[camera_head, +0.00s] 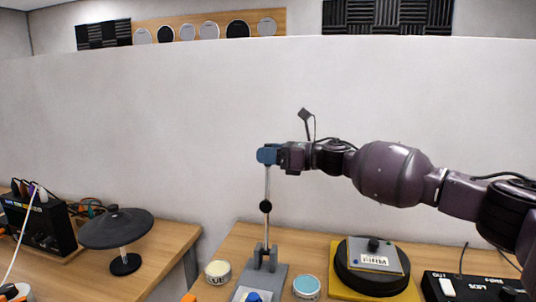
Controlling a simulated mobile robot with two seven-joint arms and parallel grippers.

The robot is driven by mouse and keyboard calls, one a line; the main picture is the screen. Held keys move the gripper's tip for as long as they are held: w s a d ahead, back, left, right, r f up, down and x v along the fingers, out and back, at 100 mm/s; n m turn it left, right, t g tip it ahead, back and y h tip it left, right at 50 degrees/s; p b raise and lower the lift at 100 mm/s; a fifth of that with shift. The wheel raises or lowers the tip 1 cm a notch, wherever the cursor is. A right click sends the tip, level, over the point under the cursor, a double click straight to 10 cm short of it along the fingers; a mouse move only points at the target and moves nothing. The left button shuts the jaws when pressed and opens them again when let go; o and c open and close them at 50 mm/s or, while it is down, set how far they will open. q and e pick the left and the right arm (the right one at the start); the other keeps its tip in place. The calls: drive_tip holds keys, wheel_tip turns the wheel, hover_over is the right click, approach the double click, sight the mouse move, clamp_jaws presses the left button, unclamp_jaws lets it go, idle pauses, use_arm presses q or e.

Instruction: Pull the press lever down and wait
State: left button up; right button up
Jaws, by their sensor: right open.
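The press (262,266) stands on the right-hand wooden table, with a grey base and a blue piece (253,296) low at its front. Its lever (266,190) is a thin rod standing nearly upright, with a black ball partway up. My right gripper (270,155) reaches in from the right at the top of the rod. It is open, with blue parts at its tip that overlap the rod's upper end. I cannot tell whether they touch the rod. My left gripper is not in view.
A cream round pad (218,271) and a light blue one (306,286) flank the press. A black disc labelled FIRM (375,264) sits on a yellow board. A black control box (472,287) is at right. A dark dish on a stand (116,229) occupies the left table. A pale wall stands behind.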

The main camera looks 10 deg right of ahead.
clamp_jaws()
idle(0.3)
drive_tip(key=shift+s+a, duration=0.1)
drive_tip(key=shift+s+a+r, duration=0.15)
drive_tip(key=shift+s, duration=0.15)
drive_tip(key=s+a+f+n+p, duration=0.2)
drive_tip(key=s+a+n, duration=0.1)
drive_tip(key=s, duration=0.4)
drive_tip(key=s+a+f+n+p, duration=0.2)
drive_tip(key=s+a+n, duration=0.1)
drive_tip(key=s, duration=0.4)
drive_tip(key=shift+s+n+p, duration=0.25)
drive_tip(key=shift+n+p, duration=0.1)
drive_tip(key=shift+n, duration=0.25)
